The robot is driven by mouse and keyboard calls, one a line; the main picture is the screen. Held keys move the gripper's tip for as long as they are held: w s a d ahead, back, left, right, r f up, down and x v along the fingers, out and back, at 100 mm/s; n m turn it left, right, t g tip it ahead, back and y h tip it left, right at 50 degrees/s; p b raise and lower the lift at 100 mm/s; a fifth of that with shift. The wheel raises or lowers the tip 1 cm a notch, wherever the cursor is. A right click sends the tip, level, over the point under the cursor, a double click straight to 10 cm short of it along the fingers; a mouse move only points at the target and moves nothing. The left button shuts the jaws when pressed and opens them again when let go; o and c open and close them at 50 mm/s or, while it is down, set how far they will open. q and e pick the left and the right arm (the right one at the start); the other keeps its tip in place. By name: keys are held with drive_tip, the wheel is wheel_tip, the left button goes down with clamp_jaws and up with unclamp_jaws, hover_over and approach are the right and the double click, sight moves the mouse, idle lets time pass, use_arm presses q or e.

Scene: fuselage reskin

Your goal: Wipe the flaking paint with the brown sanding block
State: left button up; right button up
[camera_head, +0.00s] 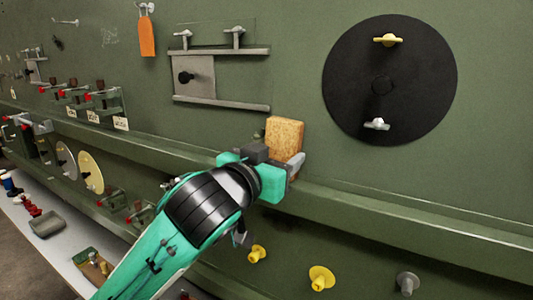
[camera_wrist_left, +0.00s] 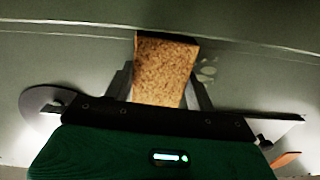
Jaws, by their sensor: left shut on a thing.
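The brown sanding block (camera_head: 285,134) is held upright in my left gripper (camera_head: 277,158), in front of the green panel just above its long ledge. The block also shows in the left wrist view (camera_wrist_left: 165,68), between the two fingers of the left gripper (camera_wrist_left: 160,88). I cannot tell whether the block touches the panel. Pale blotches that look like flaking paint (camera_wrist_left: 207,70) show on the panel just right of the block in the left wrist view. In the head view that spot is not clearly visible near the block. My right gripper is not in view.
A black disc (camera_head: 350,85) with two knobs is on the panel at right. A grey sliding-plate frame (camera_head: 220,103) is above left of the block. An orange tag (camera_head: 147,37) hangs from a hook. Yellow knobs (camera_head: 321,278) stick out below the ledge. A white shelf (camera_head: 50,262) holds small items.

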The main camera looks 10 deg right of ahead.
use_arm(q)
drive_tip(key=shift+d, duration=0.1)
drive_tip(key=shift+w+a, duration=0.25)
drive_tip(key=shift+a, duration=0.15)
drive_tip(key=shift+w+a+p, duration=0.3)
drive_tip(key=shift+w+a, duration=0.35)
drive_tip(key=shift+a, duration=0.25)
drive_tip(key=shift+w+a+p, duration=0.35)
drive_tip(key=shift+w+a, duration=0.3)
drive_tip(key=shift+a, duration=0.25)
drive_tip(key=shift+w+a+p, duration=0.3)
drive_tip(key=shift+w+a, duration=0.35)
drive_tip(key=shift+a, duration=0.25)
drive_tip(key=shift+p+v, duration=0.4)
drive_tip(key=shift+v, duration=2.45)
drive_tip(key=shift+s, duration=0.15)
